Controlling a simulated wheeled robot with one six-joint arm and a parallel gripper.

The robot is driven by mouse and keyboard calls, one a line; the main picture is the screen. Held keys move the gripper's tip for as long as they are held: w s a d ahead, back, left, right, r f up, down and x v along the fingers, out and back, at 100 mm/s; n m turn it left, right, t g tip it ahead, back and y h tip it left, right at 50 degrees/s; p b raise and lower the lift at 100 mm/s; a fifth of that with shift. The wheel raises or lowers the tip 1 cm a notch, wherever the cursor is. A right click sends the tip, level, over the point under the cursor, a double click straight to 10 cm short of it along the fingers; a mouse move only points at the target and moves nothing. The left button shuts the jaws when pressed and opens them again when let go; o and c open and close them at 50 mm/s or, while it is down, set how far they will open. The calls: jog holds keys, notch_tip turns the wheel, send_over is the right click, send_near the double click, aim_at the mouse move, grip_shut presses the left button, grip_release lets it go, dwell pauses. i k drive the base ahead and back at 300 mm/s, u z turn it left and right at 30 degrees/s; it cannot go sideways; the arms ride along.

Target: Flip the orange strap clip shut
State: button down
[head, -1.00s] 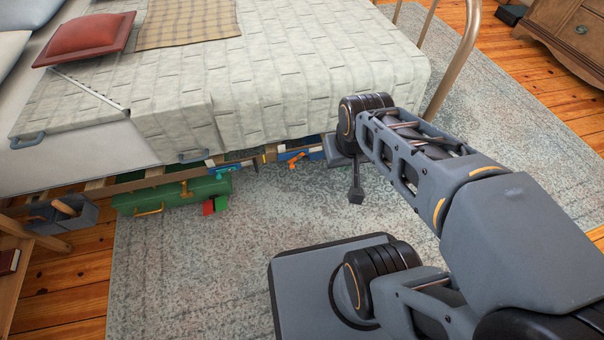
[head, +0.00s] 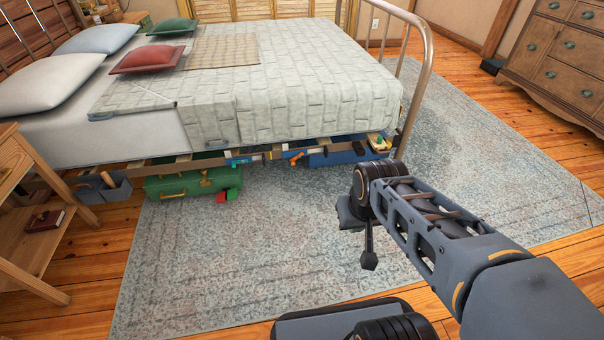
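A small orange piece (head: 294,155), which looks like the orange strap clip, sits along the bed's lower side rail. It is beside blue parts and above a blue box. It is too small to tell whether it is open or shut. My gripper (head: 369,262) hangs at the end of my arm, over the rug and in front of the bed, right of and nearer than the orange piece. It is apart from the bed. Its fingers are too small and dark to tell whether they are open or shut; I see nothing held.
A green case (head: 193,183) and a blue box (head: 345,156) are under the bed. A wooden side table (head: 30,215) stands left, a dresser (head: 560,60) at the back right. The rug (head: 240,270) is clear before the bed.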

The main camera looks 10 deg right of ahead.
aim_at(293, 164)
jog(key=u, duration=0.65)
jog(key=i, duration=1.7)
jog(key=z, duration=0.75)
